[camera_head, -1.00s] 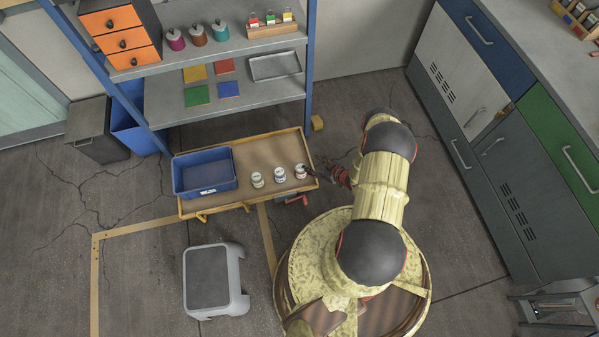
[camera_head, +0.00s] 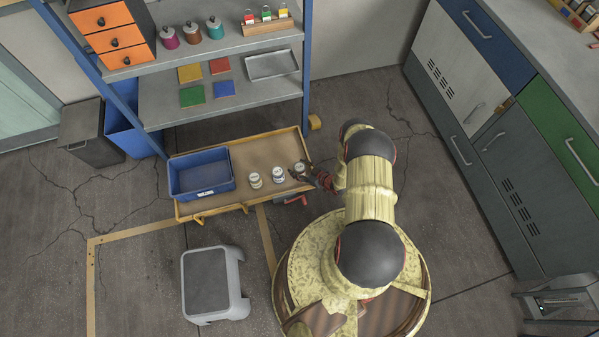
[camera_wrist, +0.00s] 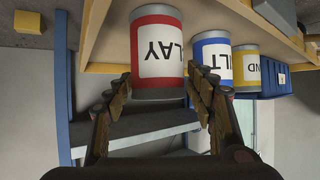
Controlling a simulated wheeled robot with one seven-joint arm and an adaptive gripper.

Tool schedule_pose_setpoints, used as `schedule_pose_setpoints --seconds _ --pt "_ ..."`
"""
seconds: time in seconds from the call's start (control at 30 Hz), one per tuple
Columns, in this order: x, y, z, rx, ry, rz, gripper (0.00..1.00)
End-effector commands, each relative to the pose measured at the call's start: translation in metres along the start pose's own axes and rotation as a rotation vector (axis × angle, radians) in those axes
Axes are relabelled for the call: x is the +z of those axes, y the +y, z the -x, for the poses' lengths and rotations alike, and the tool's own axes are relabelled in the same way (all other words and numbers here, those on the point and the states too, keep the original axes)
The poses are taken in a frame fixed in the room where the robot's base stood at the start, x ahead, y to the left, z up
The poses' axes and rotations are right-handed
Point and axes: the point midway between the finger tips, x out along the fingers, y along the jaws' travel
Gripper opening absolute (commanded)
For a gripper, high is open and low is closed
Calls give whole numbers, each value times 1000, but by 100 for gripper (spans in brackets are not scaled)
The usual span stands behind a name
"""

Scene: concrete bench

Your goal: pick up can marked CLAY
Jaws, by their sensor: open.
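The CLAY can (camera_wrist: 157,50) has a red band and a white label reading "LAY" in the wrist view, where the picture is upside down. In the head view it is the rightmost of three cans (camera_head: 300,168) on the wooden-topped cart (camera_head: 262,150). My gripper (camera_wrist: 160,88) is open, with one finger on either side of the can's near end. Whether the fingers touch the can is unclear. In the head view my gripper (camera_head: 300,177) reaches in from the right at the can.
A can with a blue band (camera_wrist: 212,58) stands beside the CLAY can, and one with a yellow band (camera_wrist: 246,66) beyond it. A blue bin (camera_head: 201,174) fills the cart's left end. A shelf unit (camera_head: 222,100) stands behind; a grey step stool (camera_head: 213,284) is in front.

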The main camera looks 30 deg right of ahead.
Motion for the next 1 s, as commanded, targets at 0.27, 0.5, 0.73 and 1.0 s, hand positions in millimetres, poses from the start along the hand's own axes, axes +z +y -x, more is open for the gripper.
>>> schedule_pose_setpoints --seconds 0.27,0.5,0.73,1.0 --pt "1 1 -39 -1 0 1 55" --pt "-1 2 -40 1 0 -1 55" --pt "-1 2 -40 0 0 -1 42" --pt "-1 2 -40 0 0 0 27"
